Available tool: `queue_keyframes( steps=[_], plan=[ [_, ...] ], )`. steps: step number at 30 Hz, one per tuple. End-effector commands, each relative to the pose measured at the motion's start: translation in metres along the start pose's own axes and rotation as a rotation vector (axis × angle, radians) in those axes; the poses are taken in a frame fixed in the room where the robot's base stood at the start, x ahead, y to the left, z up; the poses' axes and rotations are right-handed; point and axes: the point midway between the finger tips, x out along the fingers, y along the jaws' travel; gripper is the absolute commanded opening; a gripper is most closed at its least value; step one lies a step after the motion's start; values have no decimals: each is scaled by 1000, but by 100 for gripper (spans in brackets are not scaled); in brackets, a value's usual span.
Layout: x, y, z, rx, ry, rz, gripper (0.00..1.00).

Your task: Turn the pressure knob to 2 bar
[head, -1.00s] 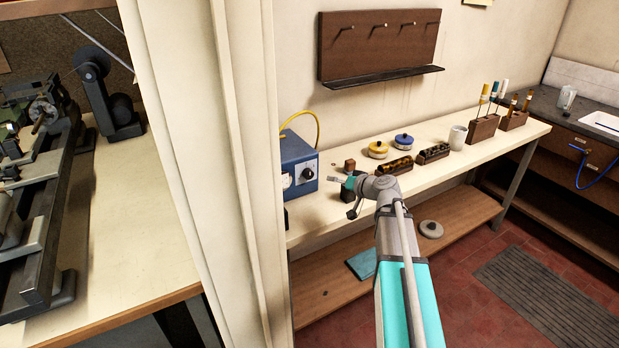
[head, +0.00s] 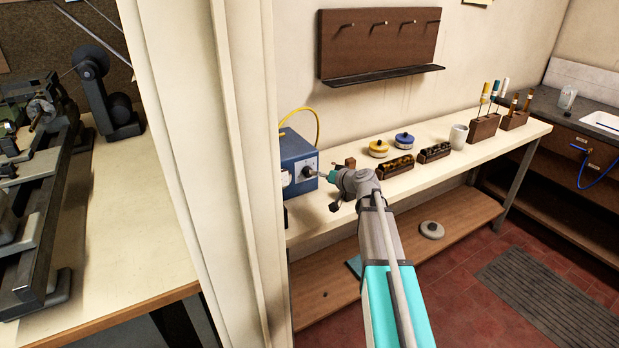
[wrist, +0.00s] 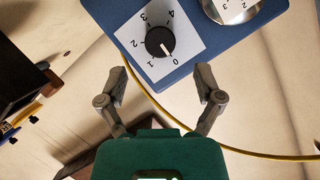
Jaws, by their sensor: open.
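The blue pressure box (head: 296,157) stands at the left end of the cream bench. Its black knob (wrist: 160,41) sits on a white dial plate (wrist: 185,40) marked 0 to 4, upside down in the wrist view. The knob's white line points at the 0 mark. A round gauge (wrist: 235,10) shows partly beside the plate, cut off by the frame. My gripper (wrist: 161,82) is open and empty, its fingers spread to either side below the knob in the wrist view. In the head view my gripper (head: 318,174) is close in front of the box face and partly hides the knob area.
A yellow hose (wrist: 235,151) runs from behind the box. A cream post (head: 240,150) rises left of the box.

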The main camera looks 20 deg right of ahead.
Motion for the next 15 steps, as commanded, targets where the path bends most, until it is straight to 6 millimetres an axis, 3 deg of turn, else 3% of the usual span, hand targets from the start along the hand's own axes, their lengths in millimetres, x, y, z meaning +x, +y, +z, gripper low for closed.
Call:
queue_keyframes(
  steps=[6, 15],
  plan=[
    [36, 2, 0, 1, 0, -1, 85],
    [61, 0, 0, 0, -1, 0, 85]
  ],
)
